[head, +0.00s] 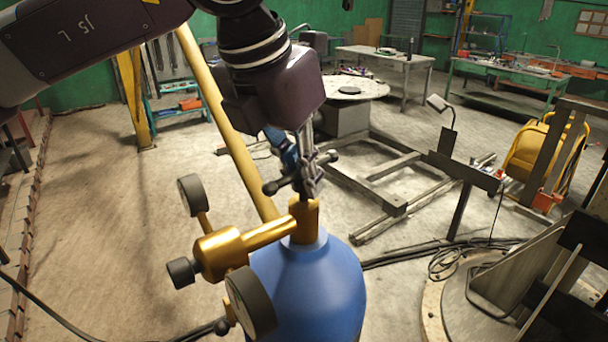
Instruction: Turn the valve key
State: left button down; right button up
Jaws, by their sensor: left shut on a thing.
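A blue gas cylinder (312,285) stands upright in the lower middle of the head view. A brass valve (306,217) sits on its top, with a brass regulator (218,252) and round dark gauges (251,302) on its left. The valve key (290,183), a dark T-shaped handle, shows just above the valve. My left gripper (308,180) points down from above and is shut on the valve key. Its fingers hide part of the key, and I cannot see exactly how the key seats on the valve. My right gripper is not in view.
A dark metal frame (395,200) lies on the floor behind the cylinder. A yellow post (222,125) slants behind my left arm. A round-topped stand (347,90) and workbenches (385,62) stand farther back. Machinery and cables (455,262) occupy the right. The left floor is mostly clear.

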pick_arm(q)
jog(key=shift+w+r, duration=0.1)
jog(key=shift+r, duration=0.1)
jog(key=c, duration=2)
grip_release()
jog(key=shift+f, duration=0.1)
jog(key=shift+o, duration=0.2)
jog(key=v, duration=1.2)
jog(key=shift+c, duration=0.3)
